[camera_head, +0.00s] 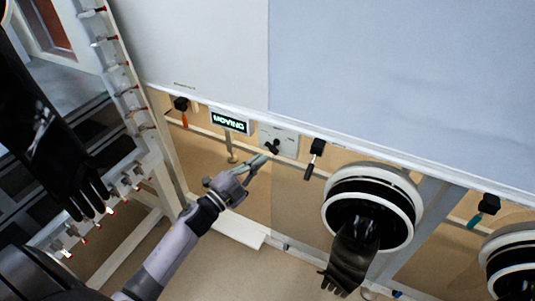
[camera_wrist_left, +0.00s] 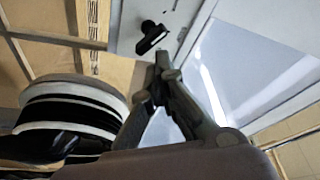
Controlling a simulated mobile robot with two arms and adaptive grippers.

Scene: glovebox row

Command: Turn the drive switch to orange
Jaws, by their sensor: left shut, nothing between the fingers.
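The drive switch appears to be the small black knob (camera_head: 272,146) on a light grey plate (camera_head: 288,140), right of a lit sign (camera_head: 230,122) reading MOVING. Colour marks around the knob are too small to make out. My left gripper (camera_head: 266,158) comes up from below, with its fingertips just under the knob. In the left wrist view the black knob (camera_wrist_left: 151,37) stands out slantwise from the plate (camera_wrist_left: 128,18), and my left gripper's closed fingertips (camera_wrist_left: 163,62) are close to it. Whether they touch cannot be told. The fingers are shut and empty. My right gripper is not seen.
A round glove port (camera_head: 400,182) with a hanging black glove (camera_head: 350,262) lies to the right. Black clamps with an orange handle (camera_head: 184,119), a dark handle (camera_head: 310,170) and a teal handle (camera_head: 475,219) line the panel edge. A white frame (camera_head: 130,110) stands left.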

